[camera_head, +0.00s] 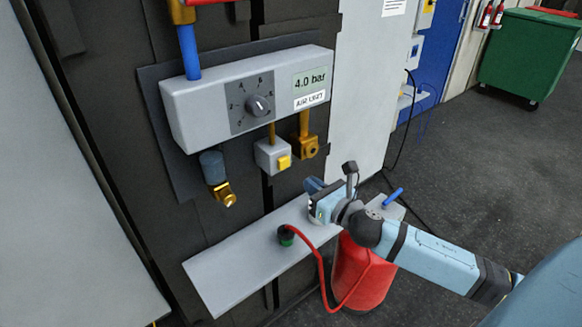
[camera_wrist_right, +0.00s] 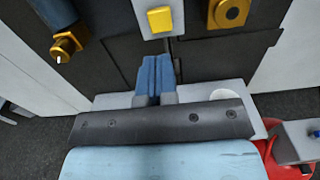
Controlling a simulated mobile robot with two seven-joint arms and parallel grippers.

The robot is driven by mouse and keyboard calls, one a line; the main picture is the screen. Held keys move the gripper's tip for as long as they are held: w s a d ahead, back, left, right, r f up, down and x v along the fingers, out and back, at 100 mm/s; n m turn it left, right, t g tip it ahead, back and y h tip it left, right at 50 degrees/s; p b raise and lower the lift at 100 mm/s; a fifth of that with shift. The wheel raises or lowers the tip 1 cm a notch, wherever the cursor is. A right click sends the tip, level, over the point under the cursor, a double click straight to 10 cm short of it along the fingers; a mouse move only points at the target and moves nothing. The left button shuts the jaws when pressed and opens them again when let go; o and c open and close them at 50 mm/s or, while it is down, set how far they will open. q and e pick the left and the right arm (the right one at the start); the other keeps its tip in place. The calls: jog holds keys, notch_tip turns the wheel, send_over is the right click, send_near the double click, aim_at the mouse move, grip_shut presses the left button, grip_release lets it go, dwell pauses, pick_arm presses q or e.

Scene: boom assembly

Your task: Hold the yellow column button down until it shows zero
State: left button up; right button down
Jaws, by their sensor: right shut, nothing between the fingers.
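The yellow button (camera_head: 284,162) sits on a small grey box under the air unit (camera_head: 180,105). It also shows in the right wrist view (camera_wrist_right: 159,19), at the top centre. The display (camera_head: 309,82) on the unit reads 4.0 bar. My right gripper (camera_head: 313,185) is shut and empty, with its blue fingers together. In the right wrist view its fingertips (camera_wrist_right: 156,60) lie just below the button in the picture, apart from it. My left gripper is not in view.
A brass fitting (camera_head: 225,194) hangs left of the button and another (camera_head: 305,147) sits close on its right. A grey shelf (camera_head: 225,270) lies below, with a red hose (camera_head: 320,262) on it. A red cylinder (camera_head: 362,275) stands beneath.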

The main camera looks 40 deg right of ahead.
aim_at(285, 165)
jog(key=w, duration=0.2)
jog(key=w+p, duration=0.1)
jog(key=w, duration=0.5)
jog(key=shift+a, duration=0.3)
